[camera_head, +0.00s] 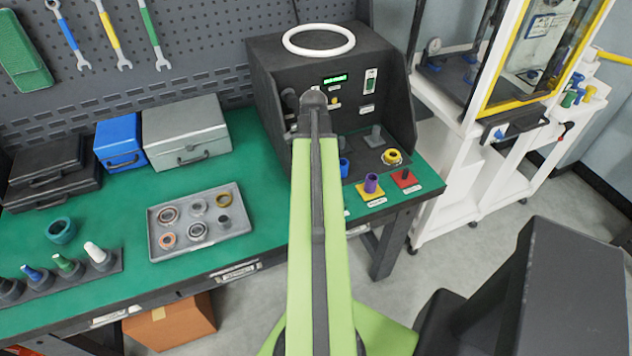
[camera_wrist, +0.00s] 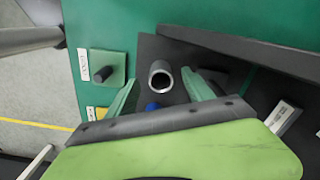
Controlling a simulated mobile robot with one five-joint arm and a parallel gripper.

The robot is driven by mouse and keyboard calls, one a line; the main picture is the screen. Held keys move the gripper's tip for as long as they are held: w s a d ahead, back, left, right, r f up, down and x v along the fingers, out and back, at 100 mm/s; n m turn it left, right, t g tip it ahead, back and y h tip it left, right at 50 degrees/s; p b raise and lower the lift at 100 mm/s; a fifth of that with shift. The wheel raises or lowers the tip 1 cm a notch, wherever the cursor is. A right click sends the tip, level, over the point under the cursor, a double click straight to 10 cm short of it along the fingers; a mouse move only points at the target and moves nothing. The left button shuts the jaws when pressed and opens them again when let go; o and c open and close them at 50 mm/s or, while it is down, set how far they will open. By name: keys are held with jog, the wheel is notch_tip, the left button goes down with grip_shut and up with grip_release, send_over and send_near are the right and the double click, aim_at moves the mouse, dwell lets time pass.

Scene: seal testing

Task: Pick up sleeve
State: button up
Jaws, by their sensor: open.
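A grey hollow cylinder, which looks like the sleeve (camera_wrist: 161,75), stands on a dark surface in the wrist view with its open end towards the camera. My gripper (camera_wrist: 160,80) is open, with one green finger on each side of this cylinder and visible gaps between. Whether the fingers are level with it in height I cannot tell. A small blue part (camera_wrist: 152,106) shows just below it, partly hidden by my gripper. In the head view my green arm hides the gripper and the grey cylinder.
A green pad with a dark peg (camera_wrist: 103,72) is left of my gripper. In the head view, a purple cylinder (camera_head: 371,184) stands on a yellow pad beside a red pad (camera_head: 405,178). The black test box (camera_head: 283,75) rises behind. A tray of rings (camera_head: 157,248) lies left.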

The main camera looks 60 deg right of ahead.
notch_tip(320, 180, down, 4)
jog(key=shift+d+r+b, duration=0.1)
jog(key=shift+r+b, duration=0.05)
jog(key=shift+b, duration=1.05)
jog(key=shift+r, duration=0.15)
grip_shut()
